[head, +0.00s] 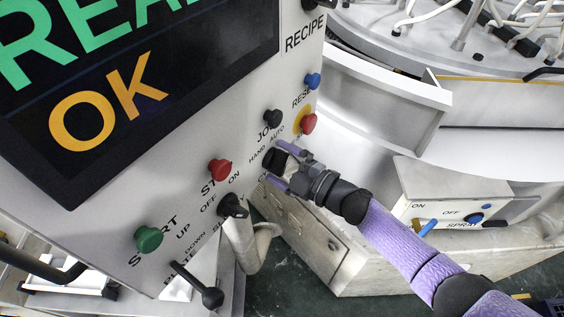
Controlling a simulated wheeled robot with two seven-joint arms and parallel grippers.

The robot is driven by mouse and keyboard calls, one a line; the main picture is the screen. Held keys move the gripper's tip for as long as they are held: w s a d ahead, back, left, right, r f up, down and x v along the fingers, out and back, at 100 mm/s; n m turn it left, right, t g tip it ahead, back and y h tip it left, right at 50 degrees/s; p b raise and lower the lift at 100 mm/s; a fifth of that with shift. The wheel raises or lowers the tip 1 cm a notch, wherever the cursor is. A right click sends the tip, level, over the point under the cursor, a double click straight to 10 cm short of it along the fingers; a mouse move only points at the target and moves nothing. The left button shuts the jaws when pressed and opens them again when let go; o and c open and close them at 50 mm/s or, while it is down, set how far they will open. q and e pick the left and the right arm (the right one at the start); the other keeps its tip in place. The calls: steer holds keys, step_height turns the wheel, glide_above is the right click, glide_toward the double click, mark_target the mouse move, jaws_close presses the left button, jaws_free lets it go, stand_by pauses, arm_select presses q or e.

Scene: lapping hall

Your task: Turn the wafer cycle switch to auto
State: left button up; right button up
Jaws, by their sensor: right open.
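The wafer cycle switch is a black knob (272,159) on the lower right edge of the slanted white panel, beside the lettering HAND and AUTO. Which word its pointer faces cannot be told. My right gripper (276,165) is open, with its purple fingers on either side of the knob, one above and one below. Whether the fingers touch the knob is not clear. My left gripper is not in view.
Close by on the panel are a black JOG button (272,119), a red button on yellow (308,123), a red stop button (219,169) and a black OFF/ON knob (232,206). A black lever (211,297) juts out below. A spray switch box (455,195) stands right.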

steer(key=v, duration=1)
